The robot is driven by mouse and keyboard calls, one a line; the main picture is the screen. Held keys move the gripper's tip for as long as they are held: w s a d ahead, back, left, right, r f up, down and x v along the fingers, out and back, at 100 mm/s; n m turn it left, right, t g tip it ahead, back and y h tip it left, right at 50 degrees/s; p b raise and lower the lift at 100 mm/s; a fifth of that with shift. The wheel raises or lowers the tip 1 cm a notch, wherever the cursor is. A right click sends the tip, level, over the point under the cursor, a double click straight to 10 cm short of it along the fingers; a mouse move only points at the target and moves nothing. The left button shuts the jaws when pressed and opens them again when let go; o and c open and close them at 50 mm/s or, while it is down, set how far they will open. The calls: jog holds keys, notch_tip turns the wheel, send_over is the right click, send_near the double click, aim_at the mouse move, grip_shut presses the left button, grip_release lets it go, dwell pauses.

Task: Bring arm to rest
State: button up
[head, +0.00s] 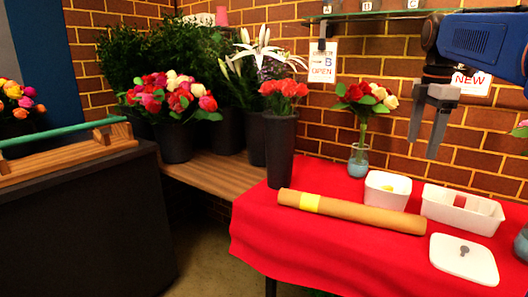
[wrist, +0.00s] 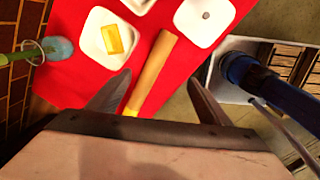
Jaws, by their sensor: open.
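My gripper (head: 432,125) hangs at the upper right in the head view, above the red-covered table, with its fingers pointing down. It is open, and nothing shows between its fingers. In the wrist view its two dark fingers (wrist: 158,98) are spread apart, with a brown roll with a yellow band (wrist: 152,72) lying on the table beyond them. The roll also shows in the head view (head: 365,213), well below and left of the gripper. My blue arm link (head: 485,40) reaches in from the right edge.
On the red table (head: 310,243) stand a white box with a yellow item (head: 386,201), a white tray (head: 458,222), a white lid (head: 463,270), a small vase of roses (head: 358,160) and a dark vase (head: 281,150). A brick wall and glass shelf (head: 385,14) lie behind.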

jog(key=s+a+f+m+t, duration=0.1)
jog(key=s+a+f+m, duration=0.3)
jog(key=s+f, duration=0.4)
jog(key=s+a+f+m+t, duration=0.1)
jog(key=s+a+f+m, duration=0.3)
jog(key=s+f+m, duration=0.3)
jog(key=s+a+f+m+t, duration=0.1)
jog(key=s+a+f+m, duration=0.3)
jog(key=s+f, duration=0.6)
notch_tip(320, 180, down, 3)
jog(key=shift+s+f+m+t, duration=0.15)
jog(key=shift+m+t, duration=0.25)
jog(key=shift+m, duration=0.6)
jog(key=shift+d, duration=0.1)
